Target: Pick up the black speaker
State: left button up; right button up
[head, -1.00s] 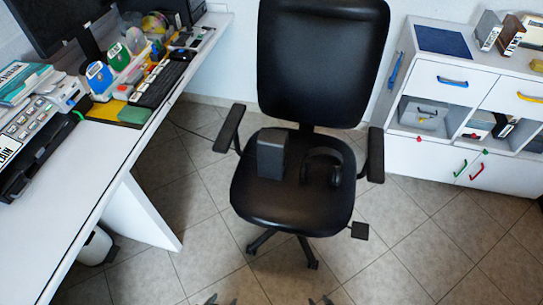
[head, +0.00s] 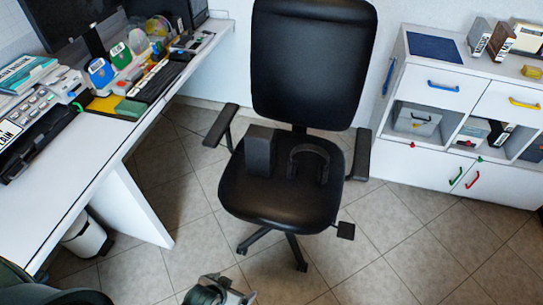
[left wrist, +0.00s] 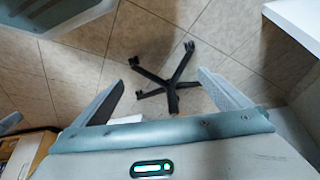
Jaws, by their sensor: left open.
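The black speaker (head: 260,152) is a dark box standing upright on the seat of the black office chair (head: 265,207), on the seat's left part. My left gripper (head: 231,287) is at the bottom edge of the head view, in front of and well apart from the chair seat. It is open and empty. The left wrist view shows its two fingers (left wrist: 166,95) spread apart, with the chair's wheeled base (left wrist: 165,82) beyond them. The speaker does not show in the left wrist view. My right gripper is not in view.
Black headphones (head: 322,165) lie on the seat just right of the speaker. Armrests (head: 221,127) flank the seat and the backrest (head: 313,65) rises behind it. A cluttered white desk (head: 75,185) is at left, a white cabinet (head: 425,135) at right. The tiled floor at front right is clear.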

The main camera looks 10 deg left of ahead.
pick_arm(q)
notch_tip(320, 180, up, 9)
jog(key=b, duration=0.1)
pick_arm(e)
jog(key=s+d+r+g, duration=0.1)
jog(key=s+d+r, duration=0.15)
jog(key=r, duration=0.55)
pick_arm(q)
jog(key=n, duration=0.2)
send_near(259, 143)
jog(key=shift+w+d+r+g+y+b, duration=0.1)
jog(key=shift+w+r+g+y+b, duration=0.25)
jog(key=shift+w, duration=0.35)
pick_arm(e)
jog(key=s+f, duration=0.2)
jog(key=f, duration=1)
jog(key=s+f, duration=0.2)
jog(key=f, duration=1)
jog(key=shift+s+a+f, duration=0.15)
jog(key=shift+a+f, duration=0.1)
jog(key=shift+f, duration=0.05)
pick_arm(q)
jog(key=shift+f, duration=0.2)
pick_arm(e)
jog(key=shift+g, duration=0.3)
